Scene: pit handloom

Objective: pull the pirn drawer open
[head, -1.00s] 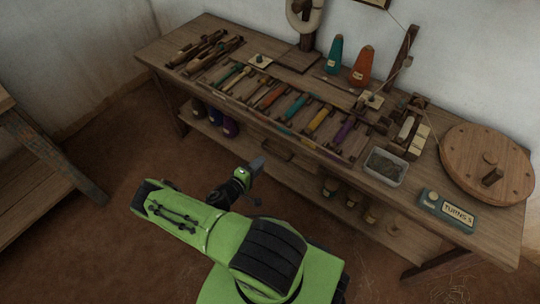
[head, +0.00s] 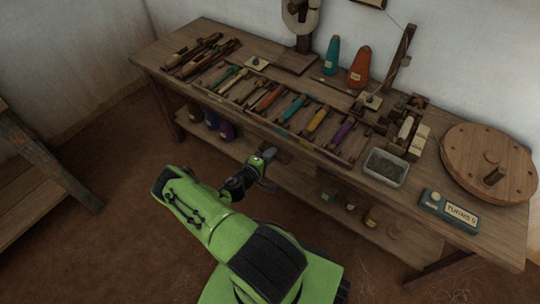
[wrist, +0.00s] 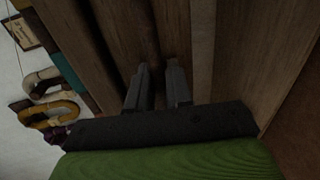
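The pirn drawer's front (head: 284,152) sits under the front edge of the workbench, below the row of coloured pirns, and looks closed. My gripper (head: 269,168) is at the drawer front in the head view and partly covers it, so the handle is hard to make out. In the wrist view my gripper (wrist: 157,78) shows two dark fingers with a narrow gap between them. They point at brown wood (wrist: 180,30) that runs up the picture in strips. I cannot tell whether the fingertips touch the wood or straddle a handle.
A lower shelf (head: 300,186) holds jars. Another wooden bench (head: 40,160) stands left. The floor between is clear.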

